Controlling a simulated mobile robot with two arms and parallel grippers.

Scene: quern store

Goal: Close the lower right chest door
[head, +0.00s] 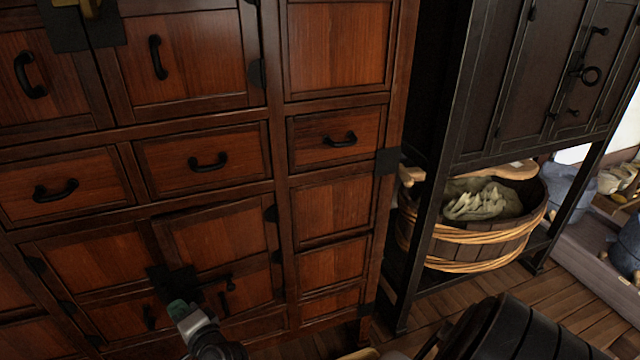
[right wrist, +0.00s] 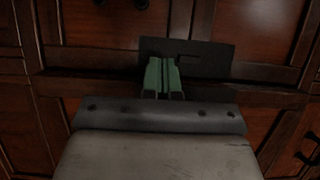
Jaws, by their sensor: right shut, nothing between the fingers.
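The lower right chest door (head: 218,238) is a reddish-brown panel with dark hinges on its right edge. It looks slightly ajar, its left edge standing a little proud of the lower left door (head: 98,262). A black lock plate (head: 172,281) sits where the two doors meet; it also shows in the right wrist view (right wrist: 205,58). My right gripper (head: 178,308) is shut and empty, its green fingertips (right wrist: 162,76) close in front of the plate and the door's left edge. I cannot tell whether they touch. My left gripper is not in view.
Drawers with black handles (head: 208,162) run above the doors. To the right stand a dark cabinet on legs (head: 520,90) and a wooden tub (head: 480,235) with cloth. A dark rounded object (head: 525,330) is at the bottom right. Plank floor shows between.

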